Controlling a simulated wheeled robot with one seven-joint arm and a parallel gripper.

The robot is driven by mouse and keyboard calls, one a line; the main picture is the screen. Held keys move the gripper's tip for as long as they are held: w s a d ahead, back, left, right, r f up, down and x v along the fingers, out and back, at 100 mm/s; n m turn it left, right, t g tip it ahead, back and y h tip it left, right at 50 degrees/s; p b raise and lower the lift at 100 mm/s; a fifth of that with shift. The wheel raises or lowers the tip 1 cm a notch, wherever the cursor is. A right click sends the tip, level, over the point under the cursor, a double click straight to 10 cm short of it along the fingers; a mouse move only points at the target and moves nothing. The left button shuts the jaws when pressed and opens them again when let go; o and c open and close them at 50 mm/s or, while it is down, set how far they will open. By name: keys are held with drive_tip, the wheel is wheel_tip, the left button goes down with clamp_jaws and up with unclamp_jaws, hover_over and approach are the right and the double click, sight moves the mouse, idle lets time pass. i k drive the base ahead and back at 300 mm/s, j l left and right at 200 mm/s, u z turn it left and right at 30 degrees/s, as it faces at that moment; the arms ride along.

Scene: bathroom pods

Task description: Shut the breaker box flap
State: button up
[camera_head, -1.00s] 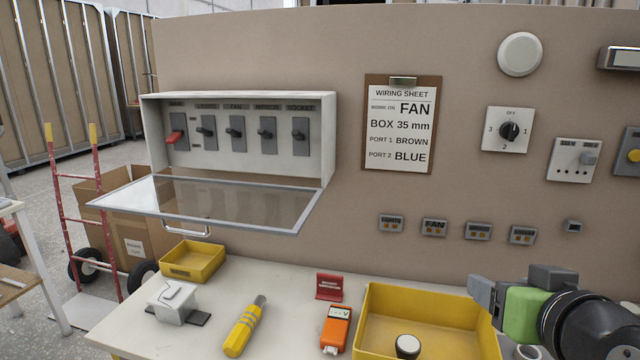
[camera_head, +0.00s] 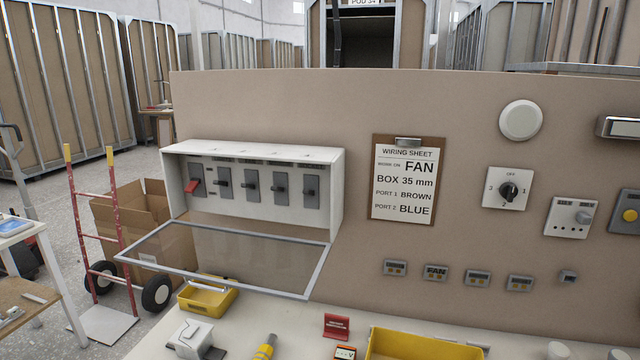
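The breaker box (camera_head: 300,156) is a white open-fronted case on the beige panel, with several switches in a row inside. Its leftmost switch has a red lever (camera_head: 191,186); the others are dark grey. The flap (camera_head: 222,252), a clear pane in a grey metal frame, is open. It hangs from the box's lower edge and sticks out toward me, sloping slightly down, above the worktop. My gripper is not in this view.
Below the flap are a small yellow tray (camera_head: 207,299), a white device (camera_head: 190,337) and a yellow tool (camera_head: 265,350) on the worktop (camera_head: 285,322). A larger yellow tray (camera_head: 420,347) lies to the right. A wiring sheet (camera_head: 404,185) hangs right of the box. A red hand truck (camera_head: 96,240) stands left.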

sight(120, 257)
drive_tip(key=u, duration=0.5)
drive_tip(key=i+u, duration=0.15)
drive_tip(key=u, duration=0.3)
drive_tip(key=i+u, duration=0.1)
drive_tip(key=u, duration=0.9)
drive_tip(key=i+u, duration=0.15)
drive_tip(key=u, duration=0.3)
drive_tip(key=l+u, duration=0.15)
drive_tip(key=u, duration=0.35)
drive_tip(key=i+l+u, duration=0.1)
drive_tip(key=u, duration=0.4)
drive_tip(key=l+u, duration=0.1)
drive_tip(key=u, duration=0.35)
